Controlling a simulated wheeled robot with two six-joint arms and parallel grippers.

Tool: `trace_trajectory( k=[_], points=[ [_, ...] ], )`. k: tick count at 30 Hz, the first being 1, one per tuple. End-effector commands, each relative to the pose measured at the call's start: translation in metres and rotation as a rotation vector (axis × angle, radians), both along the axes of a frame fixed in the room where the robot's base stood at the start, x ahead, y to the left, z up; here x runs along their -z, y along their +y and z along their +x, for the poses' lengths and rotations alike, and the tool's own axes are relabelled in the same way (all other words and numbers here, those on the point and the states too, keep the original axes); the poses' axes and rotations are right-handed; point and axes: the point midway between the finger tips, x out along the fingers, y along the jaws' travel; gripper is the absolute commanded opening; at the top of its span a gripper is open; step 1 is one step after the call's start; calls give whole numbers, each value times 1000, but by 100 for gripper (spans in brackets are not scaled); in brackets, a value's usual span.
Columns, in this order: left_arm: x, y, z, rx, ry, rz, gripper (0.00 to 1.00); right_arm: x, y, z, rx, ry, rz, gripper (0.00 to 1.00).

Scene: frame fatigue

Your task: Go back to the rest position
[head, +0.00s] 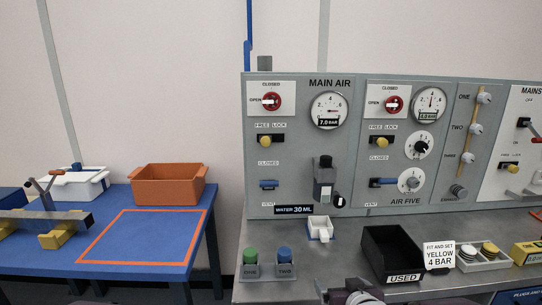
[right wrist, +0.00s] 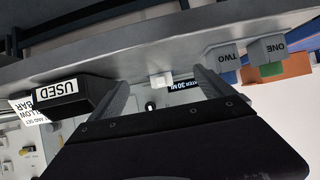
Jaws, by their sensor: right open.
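My right gripper (head: 350,292) shows at the bottom edge of the head view, in front of the grey bench (head: 345,240), partly cut off by the frame. In the right wrist view its two fingers (right wrist: 160,92) are spread apart with nothing held between them. That view is upside down, and a small white tray (right wrist: 161,80) appears beyond the fingers. The same white tray (head: 320,229) stands on the bench below the panel in the head view. My left gripper does not show.
A black USED bin (head: 390,252) and a YELLOW 4 BAR card (head: 438,256) stand right of the gripper. Blocks with green (head: 250,256) and blue (head: 284,256) tops sit left. The gauge panel (head: 345,150) rises behind. An orange bin (head: 168,184) is on the blue table (head: 150,235).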

Motion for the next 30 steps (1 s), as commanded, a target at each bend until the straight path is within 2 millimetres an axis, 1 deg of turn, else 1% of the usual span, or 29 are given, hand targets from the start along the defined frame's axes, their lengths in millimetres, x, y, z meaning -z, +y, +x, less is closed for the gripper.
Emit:
trace_trajectory(
  k=[5, 8, 11, 14, 15, 17, 19, 20, 21, 23, 26, 30],
  points=[
    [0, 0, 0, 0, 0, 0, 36, 35, 0, -28, 15, 187, -4, 92],
    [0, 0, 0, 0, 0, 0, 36, 57, -1, -52, 27, 324, -6, 92],
    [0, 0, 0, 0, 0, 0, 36, 78, -1, -81, 36, 471, -6, 92],
    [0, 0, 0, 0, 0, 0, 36, 95, -1, -115, 47, 631, -2, 92],
    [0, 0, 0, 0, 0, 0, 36, 101, -1, -131, 50, 699, -1, 92],
    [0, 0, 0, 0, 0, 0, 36, 108, 0, -155, 54, 803, 3, 92],
    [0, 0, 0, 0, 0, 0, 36, 114, 1, -185, 51, 929, 3, 92],
    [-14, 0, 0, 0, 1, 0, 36, 100, 1, -190, 48, 949, 0, 92],
    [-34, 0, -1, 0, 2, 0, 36, 79, 1, -188, 48, 941, 0, 92],
    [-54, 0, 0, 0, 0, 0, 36, 60, 1, -188, 49, 940, 0, 92],
    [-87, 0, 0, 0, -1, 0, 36, 27, 1, -188, 49, 939, 0, 92],
    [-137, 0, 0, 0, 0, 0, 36, -23, 1, -187, 49, 939, 0, 92]
  ],
)
